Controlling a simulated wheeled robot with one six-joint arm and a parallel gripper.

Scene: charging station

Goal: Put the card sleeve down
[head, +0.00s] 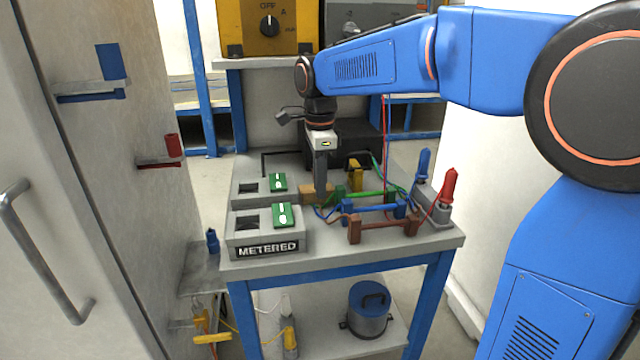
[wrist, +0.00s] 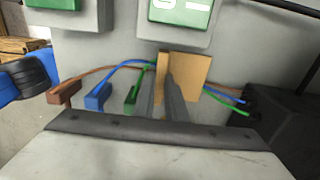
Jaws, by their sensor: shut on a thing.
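The tan card sleeve (wrist: 192,72) is between and beside the fingertips of my gripper (wrist: 165,80) in the wrist view. My gripper (head: 321,192) points straight down over the bench and is shut on the sleeve. In the head view the sleeve (head: 309,190) shows partly behind the fingers, low over the grey bench top (head: 330,222). I cannot tell whether its lower edge touches the bench.
The box labelled METERED (head: 268,249) and another grey box (head: 247,199), each with a green card, stand left of the sleeve. Blue (head: 375,208), green and brown (head: 385,228) cable pieces lie right. A black box (head: 340,143) stands behind. Bare bench shows in front.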

